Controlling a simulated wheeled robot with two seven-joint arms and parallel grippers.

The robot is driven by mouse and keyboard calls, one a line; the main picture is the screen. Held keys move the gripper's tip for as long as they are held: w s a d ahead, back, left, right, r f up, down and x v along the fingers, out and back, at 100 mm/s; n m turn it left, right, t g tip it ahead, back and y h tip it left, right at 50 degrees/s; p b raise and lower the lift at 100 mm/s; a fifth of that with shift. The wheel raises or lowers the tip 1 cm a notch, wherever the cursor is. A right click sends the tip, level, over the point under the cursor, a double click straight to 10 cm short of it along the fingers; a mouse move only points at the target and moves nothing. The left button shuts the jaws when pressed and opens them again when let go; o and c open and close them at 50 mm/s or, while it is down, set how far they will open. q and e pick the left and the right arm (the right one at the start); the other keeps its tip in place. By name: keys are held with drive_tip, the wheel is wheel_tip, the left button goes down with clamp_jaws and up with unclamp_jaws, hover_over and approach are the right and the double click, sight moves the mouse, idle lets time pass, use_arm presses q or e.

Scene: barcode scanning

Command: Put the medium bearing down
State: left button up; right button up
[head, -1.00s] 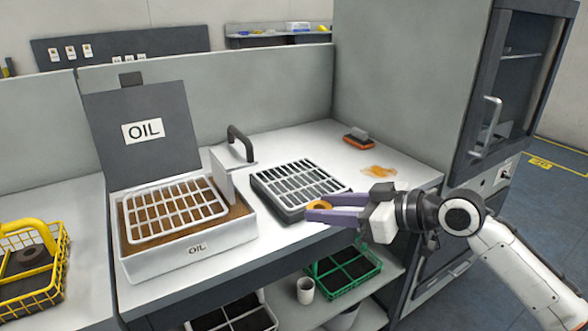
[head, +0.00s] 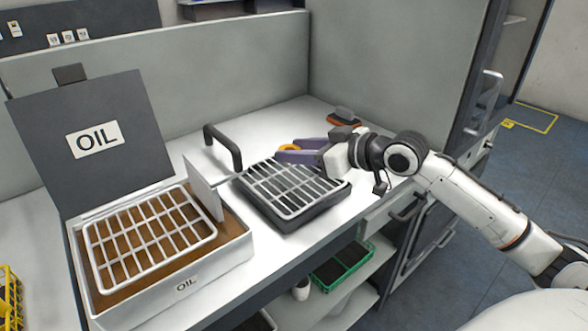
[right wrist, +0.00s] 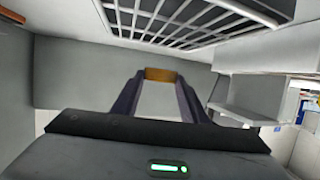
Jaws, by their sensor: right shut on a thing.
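My right gripper (head: 283,153), with purple fingers, is shut on a small orange-brown bearing (head: 291,147). In the right wrist view the bearing (right wrist: 160,74) sits between the two fingertips, and part of the rack (right wrist: 180,20) shows at the top. My left gripper is not in view.
An open oil box (head: 160,283) with a grate and raised OIL lid stands at left. A black handle (head: 225,145) rises behind a small plate. An orange-black brush (head: 343,117) lies at the back. A green crate (head: 345,262) is on the lower shelf.

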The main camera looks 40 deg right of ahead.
sight(296, 179)
drive_tip(key=shift+f, duration=2.65)
drive_tip(key=o, duration=1.1)
drive_tip(key=shift+f, duration=0.1)
drive_tip(key=v, duration=1.2)
